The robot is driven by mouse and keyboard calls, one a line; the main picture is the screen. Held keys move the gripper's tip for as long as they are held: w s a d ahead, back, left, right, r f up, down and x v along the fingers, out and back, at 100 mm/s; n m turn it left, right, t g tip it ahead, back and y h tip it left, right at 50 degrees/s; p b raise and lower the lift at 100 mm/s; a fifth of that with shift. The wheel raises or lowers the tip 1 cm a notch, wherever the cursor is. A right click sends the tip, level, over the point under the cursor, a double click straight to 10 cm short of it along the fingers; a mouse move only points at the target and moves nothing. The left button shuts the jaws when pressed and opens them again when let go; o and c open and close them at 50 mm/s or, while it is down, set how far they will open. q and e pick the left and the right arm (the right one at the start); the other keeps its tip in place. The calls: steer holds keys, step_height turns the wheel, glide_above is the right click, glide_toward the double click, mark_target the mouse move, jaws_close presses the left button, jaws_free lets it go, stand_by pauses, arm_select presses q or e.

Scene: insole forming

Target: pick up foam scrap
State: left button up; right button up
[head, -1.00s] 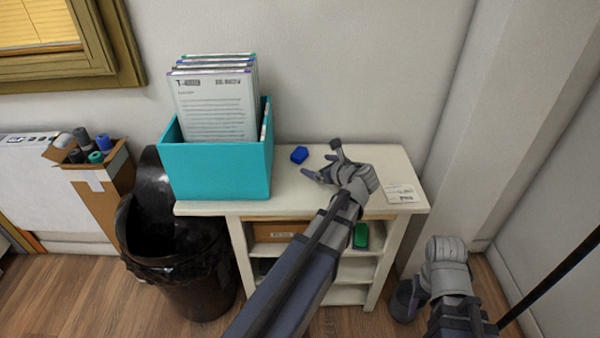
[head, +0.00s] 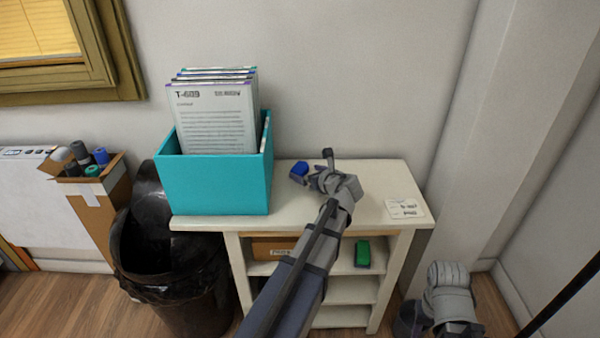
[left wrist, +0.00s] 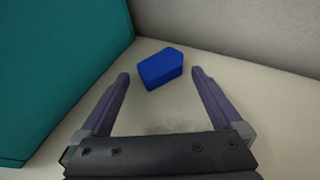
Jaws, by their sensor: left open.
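The foam scrap is a small blue block (head: 299,170) on top of the white shelf unit, right of the teal box. In the left wrist view the blue block (left wrist: 160,68) lies between and just beyond the fingertips. My left gripper (head: 314,170) is open around the near side of the block, with no visible grip on it; its fingers also show in the left wrist view (left wrist: 160,76). My right gripper (head: 410,318) is low at the right, beside the shelf unit, partly cut by the frame, and its jaws are unclear.
A teal box (head: 215,185) with upright documents stands left on the shelf top (head: 380,180). A label card (head: 404,208) lies at the right. A green item (head: 362,252) sits on a lower shelf. A black bin (head: 180,280) and a carton (head: 95,195) stand left.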

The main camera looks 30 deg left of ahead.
mark_target(302, 169)
arm_select(q)
steer(key=b+x, duration=0.1)
steer(key=x, duration=0.2)
steer(key=shift+w+a+f, duration=0.1)
steer(key=shift+f, duration=0.05)
steer(key=c, duration=1.1)
steer(key=shift+r, duration=0.2)
step_height(302, 169, up, 10)
steer(key=p, duration=1)
